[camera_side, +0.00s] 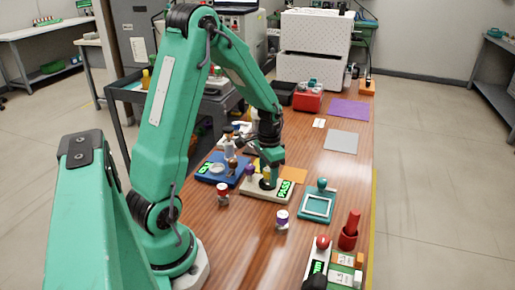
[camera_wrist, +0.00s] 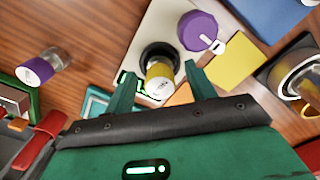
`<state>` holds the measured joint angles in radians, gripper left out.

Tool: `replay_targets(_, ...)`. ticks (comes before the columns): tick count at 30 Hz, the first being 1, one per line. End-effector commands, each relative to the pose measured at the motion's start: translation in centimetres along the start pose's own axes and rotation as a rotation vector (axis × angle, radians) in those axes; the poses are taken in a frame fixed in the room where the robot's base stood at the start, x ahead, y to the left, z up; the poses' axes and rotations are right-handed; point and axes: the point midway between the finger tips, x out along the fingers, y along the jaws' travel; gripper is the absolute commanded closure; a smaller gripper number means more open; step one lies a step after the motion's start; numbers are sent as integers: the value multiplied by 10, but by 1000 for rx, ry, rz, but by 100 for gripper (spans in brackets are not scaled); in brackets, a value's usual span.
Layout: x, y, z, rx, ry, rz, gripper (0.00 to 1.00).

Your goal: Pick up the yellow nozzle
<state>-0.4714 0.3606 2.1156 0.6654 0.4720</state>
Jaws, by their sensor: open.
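The yellow nozzle (camera_wrist: 157,84), a short yellow piece with a pale end, stands at a black round seat on a white device (camera_wrist: 148,40) in the wrist view. My gripper (camera_wrist: 160,72) is open, with one green finger on each side of the nozzle. I cannot tell whether either finger touches it. In the side view my gripper (camera_side: 268,165) is low over the white device (camera_side: 256,190), which has a lit green PASS display (camera_side: 285,189). A bit of yellow shows below the gripper there, partly hidden by it.
A purple-capped container (camera_wrist: 198,31) is close to the right finger. A purple-capped jar (camera_side: 282,218) and a red-capped jar (camera_side: 222,194) stand in front. A blue device (camera_side: 212,172) is at left, a teal frame (camera_side: 318,205) at right.

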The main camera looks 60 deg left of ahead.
Motion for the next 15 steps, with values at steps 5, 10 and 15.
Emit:
replay_targets(5, 0, 0, 0, 0, 0, 0, 49)
replay_targets(10, 0, 0, 0, 0, 0, 0, 82)
replay_targets(15, 0, 0, 0, 0, 1, 0, 99)
